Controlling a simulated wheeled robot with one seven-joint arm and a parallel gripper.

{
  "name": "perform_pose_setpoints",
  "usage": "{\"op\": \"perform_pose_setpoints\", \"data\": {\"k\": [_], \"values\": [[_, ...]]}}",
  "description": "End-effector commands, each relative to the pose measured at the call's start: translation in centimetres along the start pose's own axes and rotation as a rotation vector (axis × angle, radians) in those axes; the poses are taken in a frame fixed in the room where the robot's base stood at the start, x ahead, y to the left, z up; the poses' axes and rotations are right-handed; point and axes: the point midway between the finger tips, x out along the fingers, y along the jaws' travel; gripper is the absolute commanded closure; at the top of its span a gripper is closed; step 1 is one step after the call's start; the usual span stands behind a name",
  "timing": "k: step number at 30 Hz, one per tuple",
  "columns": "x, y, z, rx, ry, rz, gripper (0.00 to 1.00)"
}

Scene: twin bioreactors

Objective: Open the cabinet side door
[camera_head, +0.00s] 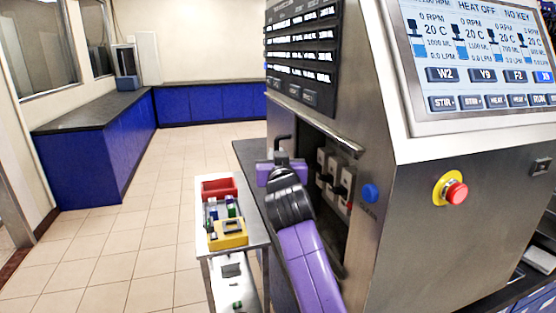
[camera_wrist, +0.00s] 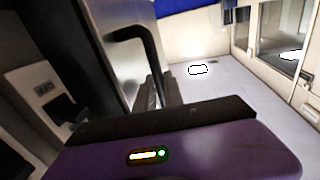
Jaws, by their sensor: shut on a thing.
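The steel cabinet (camera_head: 400,235) stands at the right in the head view. Its side has a recess with pale switch-like fittings (camera_head: 335,178) inside. A black bent handle (camera_head: 283,141) rises above my purple gripper (camera_head: 279,160). In the wrist view the same handle (camera_wrist: 148,48) stands in front of a bright metal panel (camera_wrist: 107,45), which looks like the side door, and runs down to my gripper (camera_wrist: 158,97). My gripper is shut on the handle; the fingertips are mostly hidden by the gripper body. A dark space with fittings (camera_wrist: 55,98) shows left of the panel.
A narrow cart (camera_head: 258,240) with a red bin (camera_head: 218,188) and a yellow box (camera_head: 228,234) stands close left of my arm. A red emergency button (camera_head: 455,193) is on the cabinet front. Tiled floor (camera_head: 165,180) is clear farther left.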

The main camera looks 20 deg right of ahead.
Motion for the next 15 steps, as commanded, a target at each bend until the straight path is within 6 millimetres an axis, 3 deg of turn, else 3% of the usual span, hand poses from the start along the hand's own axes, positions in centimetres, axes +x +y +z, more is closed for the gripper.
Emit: {"op": "perform_pose_setpoints", "data": {"k": [7,8,9,15], "values": [[-0.01,-0.05,0.0,0.0,0.0,-0.001,1.0],[-0.02,-0.05,0.0,0.0,0.0,-0.001,0.86],[-0.02,-0.05,0.0,0.0,0.0,-0.001,0.79],[-0.02,-0.03,0.01,0.0,0.0,0.0,0.79]]}}
